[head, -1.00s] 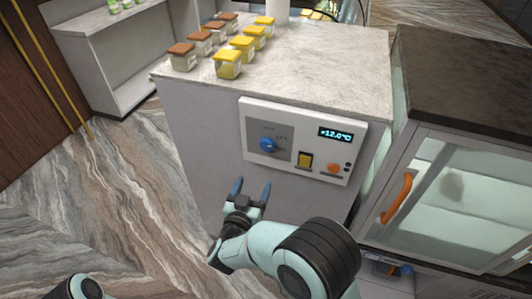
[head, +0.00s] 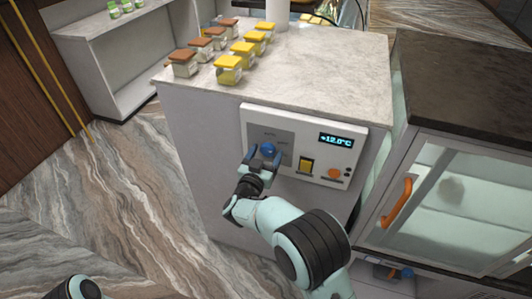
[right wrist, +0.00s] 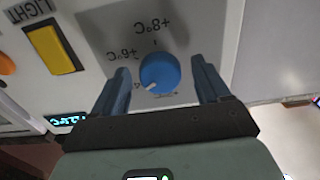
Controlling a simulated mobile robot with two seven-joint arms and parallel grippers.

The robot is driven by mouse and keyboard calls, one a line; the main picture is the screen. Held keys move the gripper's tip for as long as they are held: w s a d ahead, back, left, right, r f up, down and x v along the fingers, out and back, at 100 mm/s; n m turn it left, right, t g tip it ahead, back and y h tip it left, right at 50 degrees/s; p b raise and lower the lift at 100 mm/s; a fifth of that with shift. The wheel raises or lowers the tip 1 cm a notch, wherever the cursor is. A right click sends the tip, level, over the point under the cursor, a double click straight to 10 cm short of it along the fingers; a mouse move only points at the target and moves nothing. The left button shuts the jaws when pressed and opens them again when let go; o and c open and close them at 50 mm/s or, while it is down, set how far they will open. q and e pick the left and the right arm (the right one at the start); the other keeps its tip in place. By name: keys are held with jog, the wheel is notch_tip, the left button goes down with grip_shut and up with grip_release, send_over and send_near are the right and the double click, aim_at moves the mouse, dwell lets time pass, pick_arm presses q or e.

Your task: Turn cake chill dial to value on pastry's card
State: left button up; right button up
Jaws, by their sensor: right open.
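The blue dial (head: 267,149) is on the white control panel (head: 333,178) on the front of the counter. My right gripper (head: 263,157) is open, with its two fingers on either side of the dial. In the right wrist view the dial (right wrist: 159,70) sits between the spread fingers, with a gap on each side. This view is upside down; +6°C and +8°C marks show around the dial. The dial's white pointer is at its lower left, near a partly readable mark. The panel's display (head: 336,140) reads +12.0°C. I cannot make out a pastry card. My left gripper is out of view.
A yellow switch (head: 306,165) and an orange knob (head: 334,174) are right of the dial. Jars with yellow lids (head: 229,68) and brown lids stand on the countertop (head: 320,70). A glass-fronted case with an orange handle (head: 396,203) is at the right.

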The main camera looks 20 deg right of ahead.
jog(key=shift+w+d, duration=0.15)
jog(key=shift+w, duration=0.05)
jog(key=c, duration=1)
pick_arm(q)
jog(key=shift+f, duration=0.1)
pick_arm(e)
jog(key=m+b, duration=0.1)
jog(key=b, duration=0.1)
jog(key=m+b, duration=0.2)
jog(key=shift+f+m, duration=0.2)
jog(key=shift+m, duration=0.1)
jog(key=m+b, duration=0.7)
jog(key=shift+r+m, duration=0.15)
jog(key=shift+m, duration=0.15)
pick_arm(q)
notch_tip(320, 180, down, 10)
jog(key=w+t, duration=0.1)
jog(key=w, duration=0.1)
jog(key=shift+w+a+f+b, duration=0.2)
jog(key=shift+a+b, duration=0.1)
pick_arm(e)
jog(key=shift+m, duration=0.4)
